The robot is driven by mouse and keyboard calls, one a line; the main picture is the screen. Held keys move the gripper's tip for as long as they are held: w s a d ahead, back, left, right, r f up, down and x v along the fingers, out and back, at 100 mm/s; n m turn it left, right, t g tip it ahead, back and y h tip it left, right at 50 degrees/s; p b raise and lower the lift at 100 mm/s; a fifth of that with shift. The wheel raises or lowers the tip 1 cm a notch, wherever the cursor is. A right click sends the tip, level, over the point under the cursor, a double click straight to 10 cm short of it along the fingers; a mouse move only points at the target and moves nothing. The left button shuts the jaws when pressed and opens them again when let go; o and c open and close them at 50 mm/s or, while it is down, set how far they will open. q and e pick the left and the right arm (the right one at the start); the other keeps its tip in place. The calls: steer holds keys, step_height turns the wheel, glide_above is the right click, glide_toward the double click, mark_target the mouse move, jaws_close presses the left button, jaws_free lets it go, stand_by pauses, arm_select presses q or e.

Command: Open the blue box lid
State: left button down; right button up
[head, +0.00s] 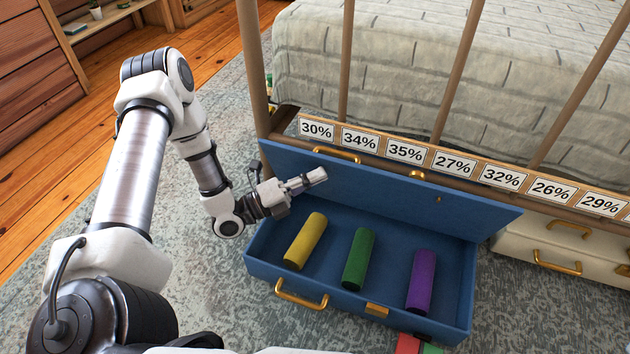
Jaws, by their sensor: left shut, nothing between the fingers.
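In the box lie a yellow cylinder (305,241), a green cylinder (357,258) and a purple cylinder (421,281). My left gripper (318,177) is shut and empty, in front of the left part of the raised lid and above the box's back left. Whether it touches the lid is unclear. My right gripper is out of view.
A row of white percentage cards (405,150) runs along the wooden bed rail, with upright posts above it. A cream case (560,250) with brass handles is at the right. A red block (408,343) shows at the bottom edge. Rug is clear at left.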

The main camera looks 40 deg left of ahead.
mark_target(311, 162)
arm_select(q)
steer(key=shift+w+r, duration=0.1)
steer(key=shift+r, duration=0.05)
steer(key=r+p, duration=0.1)
steer(key=p, duration=0.1)
steer(key=w+n+g+y+p, duration=0.1)
steer(key=p, duration=0.1)
steer(key=shift+w+a+r+p, duration=0.15)
steer(key=shift+w+r+p, duration=0.15)
steer(key=shift+r+p, duration=0.1)
steer(key=shift+w+a+n+p, duration=0.15)
steer(key=shift+w+n+p, duration=0.15)
steer(key=shift+w, duration=0.25)
steer(key=shift+w+a+n+p, duration=0.2)
steer(key=shift+w+p, duration=0.1)
steer(key=shift+w, duration=0.45)
steer(key=shift+f, duration=0.15)
